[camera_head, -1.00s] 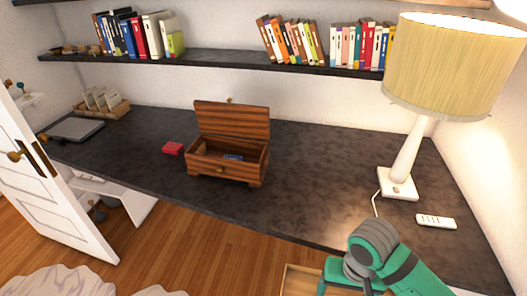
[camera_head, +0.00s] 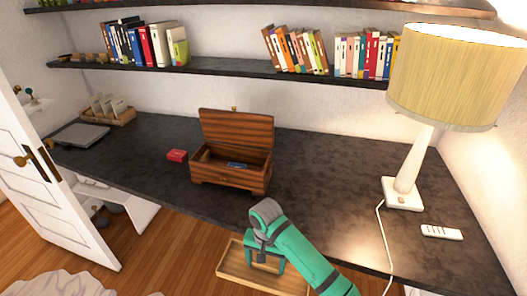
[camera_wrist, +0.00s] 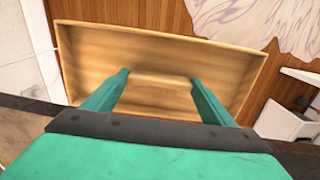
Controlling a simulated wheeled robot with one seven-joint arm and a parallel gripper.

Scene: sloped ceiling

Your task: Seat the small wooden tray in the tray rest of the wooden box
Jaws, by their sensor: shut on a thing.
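The small wooden tray (camera_head: 235,262) is light wood, shallow and rectangular. It hangs in front of the desk's front edge, low in the head view, and fills the upper middle of the wrist view (camera_wrist: 160,40). My gripper (camera_head: 264,262) is shut on the tray; in the wrist view its two green fingers (camera_wrist: 160,82) reach into it, either side of a raised wooden part in its middle. The dark wooden box (camera_head: 228,180) stands on the desk with its lid open, behind and left of my gripper. A small blue item (camera_head: 237,165) lies inside; the tray rest is not clear to see.
The dark desk (camera_head: 330,185) is clear right of the box. A lamp (camera_head: 404,190) with a cord and a white remote (camera_head: 441,233) stand at the right. A book shelf (camera_head: 210,66) runs above.

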